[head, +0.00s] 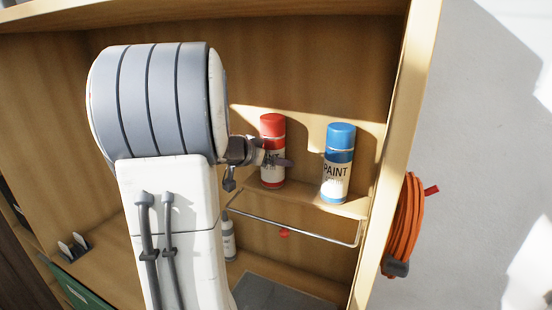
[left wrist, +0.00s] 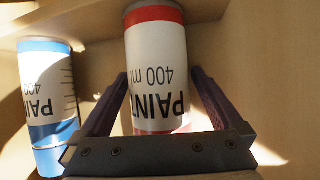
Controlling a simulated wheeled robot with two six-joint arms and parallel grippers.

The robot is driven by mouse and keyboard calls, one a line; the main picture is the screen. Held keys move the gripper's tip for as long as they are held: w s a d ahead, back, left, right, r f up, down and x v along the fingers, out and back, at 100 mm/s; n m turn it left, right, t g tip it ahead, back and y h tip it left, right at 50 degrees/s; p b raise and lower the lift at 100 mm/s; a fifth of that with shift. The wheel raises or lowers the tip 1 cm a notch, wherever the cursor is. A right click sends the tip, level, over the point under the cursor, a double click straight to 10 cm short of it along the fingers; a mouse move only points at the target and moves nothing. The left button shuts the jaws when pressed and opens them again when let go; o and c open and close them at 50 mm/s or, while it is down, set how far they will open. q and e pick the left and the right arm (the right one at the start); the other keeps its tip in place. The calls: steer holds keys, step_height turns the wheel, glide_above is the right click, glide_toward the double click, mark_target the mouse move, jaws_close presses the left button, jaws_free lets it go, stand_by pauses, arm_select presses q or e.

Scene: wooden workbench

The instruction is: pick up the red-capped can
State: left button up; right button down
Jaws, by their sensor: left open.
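The red-capped can (head: 272,126) stands upright on a small shelf, with a white label reading PAINT. My left gripper (head: 274,161) is at its lower half and hides part of the label. In the left wrist view the can (left wrist: 157,55) appears upside down between the two dark fingers of my left gripper (left wrist: 160,76). The fingers are open, one on each side, with a small gap visible at the tips. My right gripper is in neither view.
A blue-capped paint can (head: 338,160) stands just right of the red one and also shows in the left wrist view (left wrist: 47,100). A metal rail (head: 300,232) runs below the shelf. A small bottle (head: 228,238) stands lower down. An orange cable coil (head: 405,225) hangs outside the cabinet.

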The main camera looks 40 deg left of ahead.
arm_select(q)
steer(key=shift+r, duration=0.1)
jaws_close()
